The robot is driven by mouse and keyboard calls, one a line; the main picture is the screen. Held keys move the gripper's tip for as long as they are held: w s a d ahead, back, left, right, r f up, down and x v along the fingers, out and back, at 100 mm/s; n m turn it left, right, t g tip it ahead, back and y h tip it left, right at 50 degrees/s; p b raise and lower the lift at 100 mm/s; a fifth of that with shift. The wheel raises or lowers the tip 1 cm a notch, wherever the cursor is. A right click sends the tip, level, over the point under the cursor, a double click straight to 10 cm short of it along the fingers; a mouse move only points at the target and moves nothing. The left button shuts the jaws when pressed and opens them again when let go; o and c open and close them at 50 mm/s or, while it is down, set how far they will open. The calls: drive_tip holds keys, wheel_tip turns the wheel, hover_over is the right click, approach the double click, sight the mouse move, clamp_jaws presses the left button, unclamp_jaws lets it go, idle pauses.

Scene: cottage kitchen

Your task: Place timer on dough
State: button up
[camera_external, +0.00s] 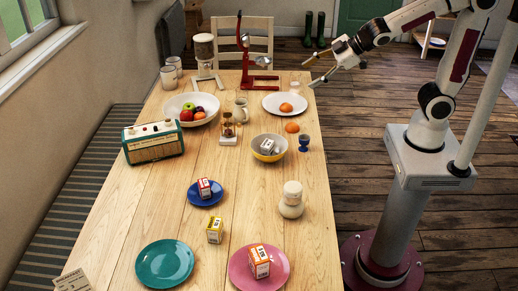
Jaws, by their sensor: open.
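A small hourglass with brown sand (228,125), which looks like the timer, stands upright on a pale base near the middle of the table. No thing is plainly dough. A squat jar with beige contents and a pale lid (291,203) stands at the right side of the table; I cannot tell whether it holds the dough. My gripper (312,73) is open and empty. It is in the air at the table's far right edge, up and to the right of the hourglass and apart from it.
Near the hourglass are a mug (241,109), a fruit bowl (176,112), a yellow bowl (257,153) with a small carton, and a blue egg cup (304,143). A radio (153,143) stands left. A red stand (260,83) rises behind. Blue (193,197), teal (164,263) and pink (236,270) plates lie in front.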

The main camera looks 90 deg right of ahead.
drive_tip(key=s+a+m+g+y, duration=0.1)
drive_tip(key=s+a+m+g, duration=0.1)
drive_tip(key=s, duration=0.9)
drive_tip(key=s+a+m+g, duration=0.2)
drive_tip(key=s+a, duration=0.1)
drive_tip(key=s, duration=0.9)
drive_tip(key=shift+f+y, duration=0.4)
drive_tip(key=shift+f, duration=0.05)
